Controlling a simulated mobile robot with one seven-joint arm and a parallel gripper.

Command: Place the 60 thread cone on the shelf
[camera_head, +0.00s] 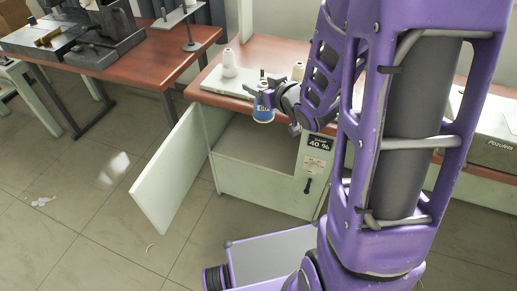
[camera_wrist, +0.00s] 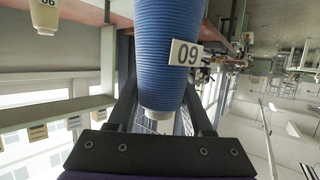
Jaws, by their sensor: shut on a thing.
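A blue thread cone (camera_wrist: 168,38) fills the middle of the wrist view, between the fingers of my gripper (camera_wrist: 160,98). Its tag reads 09 in this upside-down view, which is 60 turned upright. In the head view my gripper (camera_head: 265,93) is shut on the blue cone (camera_head: 263,115), at the front edge of the brown table (camera_head: 262,50). Below, a pale cabinet (camera_head: 250,150) stands open, with a flat inner surface showing. I cannot tell whether this is the shelf.
The cabinet door (camera_head: 167,172) swings out to the left. A white cone (camera_head: 229,63) and a cream cone (camera_head: 298,71) stand on the table. A cream cone (camera_wrist: 44,14) in the wrist view has an upside-down tag. A sewing table (camera_head: 150,50) stands left; the floor before it is open.

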